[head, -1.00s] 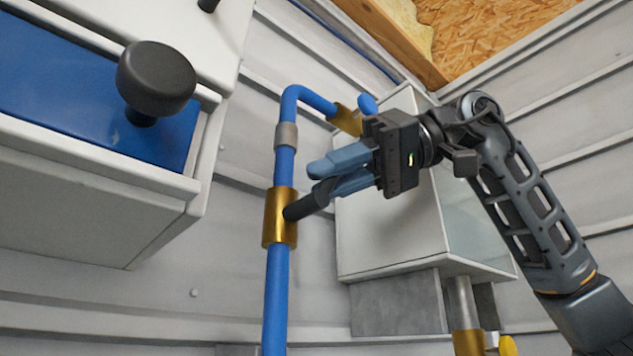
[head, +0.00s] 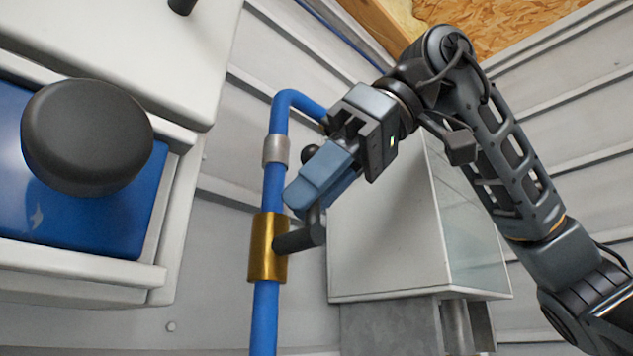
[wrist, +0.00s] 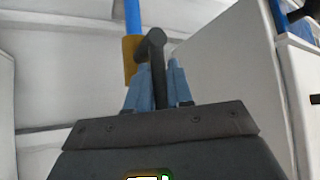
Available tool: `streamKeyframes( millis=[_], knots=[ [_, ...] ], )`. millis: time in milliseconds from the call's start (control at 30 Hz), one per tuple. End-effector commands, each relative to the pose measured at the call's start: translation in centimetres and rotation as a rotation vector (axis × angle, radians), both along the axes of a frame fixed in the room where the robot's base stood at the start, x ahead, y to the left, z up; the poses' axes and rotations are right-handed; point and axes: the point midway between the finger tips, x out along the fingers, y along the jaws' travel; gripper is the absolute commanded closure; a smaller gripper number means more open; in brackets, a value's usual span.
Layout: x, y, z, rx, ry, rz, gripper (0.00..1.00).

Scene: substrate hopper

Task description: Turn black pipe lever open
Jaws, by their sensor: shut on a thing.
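The black lever (head: 298,238) comes out of a brass fitting (head: 267,247) on the upright blue pipe (head: 265,315). It runs right from the fitting, then bends up toward my gripper. In the wrist view the lever (wrist: 158,72) bends at an elbow, and its arm runs down between the blue fingers. My gripper (head: 307,192) is shut on this arm, right of the pipe and above the fitting. In the wrist view my gripper (wrist: 157,86) has one finger on each side of the lever. The fingers hide part of the lever in the head view.
A white cabinet with a blue drawer (head: 85,235) and a large black knob (head: 87,137) stands close at left. A pale box with a glass side (head: 385,240) is behind my gripper at right. Ribbed wall panels (head: 215,285) are behind the pipe.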

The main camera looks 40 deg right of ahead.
Motion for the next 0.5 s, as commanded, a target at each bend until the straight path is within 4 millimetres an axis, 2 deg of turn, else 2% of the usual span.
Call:
streamKeyframes(
  millis=[367,400,500],
  knots=[
    [0.05,0.09,0.01,-0.002,-0.001,0.001,1.00],
    [0.05,0.09,0.01,-0.002,-0.001,0.001,0.75],
    [0.03,0.08,0.00,-0.002,0.000,0.001,0.66]
  ],
)
